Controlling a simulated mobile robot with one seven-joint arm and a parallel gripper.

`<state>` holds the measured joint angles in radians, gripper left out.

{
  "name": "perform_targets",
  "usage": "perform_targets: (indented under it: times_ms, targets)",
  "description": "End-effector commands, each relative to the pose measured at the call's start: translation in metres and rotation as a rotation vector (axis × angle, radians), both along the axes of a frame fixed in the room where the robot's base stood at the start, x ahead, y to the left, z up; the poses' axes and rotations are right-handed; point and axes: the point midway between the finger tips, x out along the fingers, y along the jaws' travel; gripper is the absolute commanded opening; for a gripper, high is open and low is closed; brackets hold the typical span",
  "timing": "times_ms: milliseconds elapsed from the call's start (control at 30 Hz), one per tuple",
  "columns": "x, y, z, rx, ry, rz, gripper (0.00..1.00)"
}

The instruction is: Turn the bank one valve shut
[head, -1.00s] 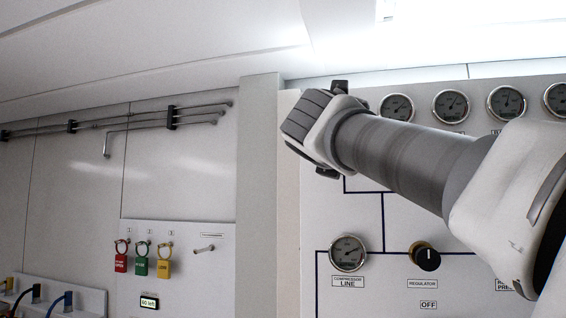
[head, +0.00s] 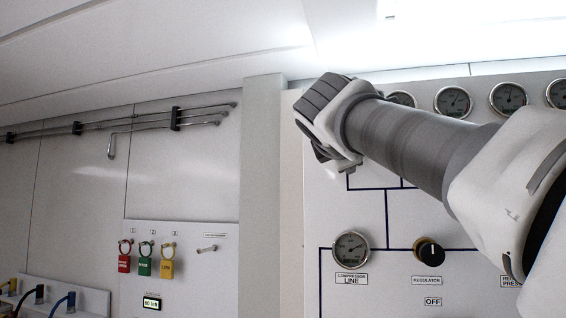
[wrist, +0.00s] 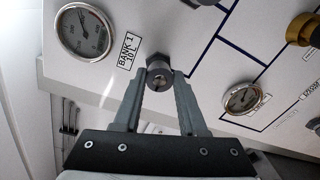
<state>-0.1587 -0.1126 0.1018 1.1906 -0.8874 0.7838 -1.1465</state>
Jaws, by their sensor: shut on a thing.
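The bank one valve (wrist: 160,70) is a small dark grey knob on the white panel, beside the "BANK 1 10 L" label (wrist: 128,48) in the wrist view. My gripper (wrist: 159,80) is shut on this valve, one grey finger on each side of it. In the head view my wrist hides the valve and most of the fingers. The knob's turn angle cannot be read.
A round gauge (wrist: 84,32) sits left of the label. The compressor line gauge (head: 351,248) and the regulator knob (head: 429,251) are lower on the panel. Red (head: 125,264), green (head: 145,266) and yellow (head: 166,268) tags hang on the left wall.

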Motion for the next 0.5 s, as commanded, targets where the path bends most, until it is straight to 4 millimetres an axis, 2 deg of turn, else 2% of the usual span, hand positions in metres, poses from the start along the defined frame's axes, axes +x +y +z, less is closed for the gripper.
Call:
perform_targets:
  times_ms: [500]
  targets:
    - [-0.0002, -0.0007, -0.0014, 0.465, -0.154, 0.0, 0.0]
